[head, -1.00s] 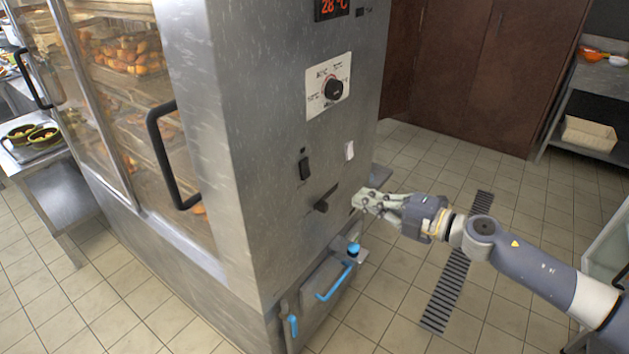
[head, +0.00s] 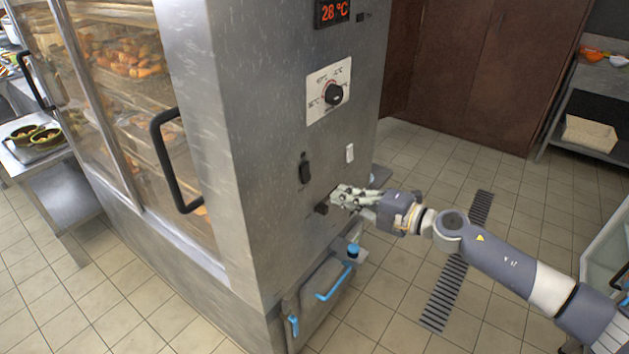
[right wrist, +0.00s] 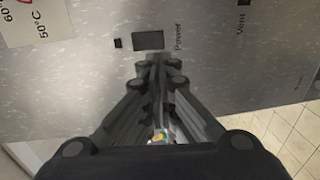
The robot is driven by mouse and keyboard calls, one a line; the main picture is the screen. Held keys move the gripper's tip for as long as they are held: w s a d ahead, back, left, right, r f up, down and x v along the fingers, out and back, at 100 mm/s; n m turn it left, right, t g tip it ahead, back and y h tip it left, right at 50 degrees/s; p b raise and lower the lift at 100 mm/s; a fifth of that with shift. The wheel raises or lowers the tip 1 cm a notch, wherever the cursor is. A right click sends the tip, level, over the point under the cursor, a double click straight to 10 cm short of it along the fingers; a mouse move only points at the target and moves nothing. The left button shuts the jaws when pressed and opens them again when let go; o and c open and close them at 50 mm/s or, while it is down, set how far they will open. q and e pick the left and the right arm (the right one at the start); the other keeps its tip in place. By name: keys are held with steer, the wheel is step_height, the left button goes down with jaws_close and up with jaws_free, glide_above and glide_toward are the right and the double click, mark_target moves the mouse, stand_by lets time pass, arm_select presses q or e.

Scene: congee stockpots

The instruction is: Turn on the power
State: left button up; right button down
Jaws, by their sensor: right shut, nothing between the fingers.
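The power switch (head: 305,170) is a black rocker on the steel cabinet's control side, below the dial and under a small dark square. It also shows in the right wrist view (right wrist: 148,40), beside the printed word "Power". My right gripper (head: 334,196) is shut and empty, to the lower right of the switch in the head view. In the right wrist view its closed fingertips (right wrist: 158,60) point toward the panel, just below the switch in the picture. I cannot tell whether they touch the panel. My left gripper is not in view.
A dial (head: 333,94) and a red display reading 28 °C (head: 334,11) sit above. A white switch (head: 349,153) is to the right. A dark lever (head: 321,208) sits by my fingertips. Blue-handled fittings (head: 334,283) project below.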

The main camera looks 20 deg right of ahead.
mark_target(305, 182)
steer(key=p+x, duration=0.1)
steer(key=x, duration=0.6)
steer(key=shift+w+a+r+p, duration=0.1)
steer(key=shift+w+p, duration=0.05)
steer(key=shift+p, duration=0.2)
steer(key=shift+x, duration=0.8)
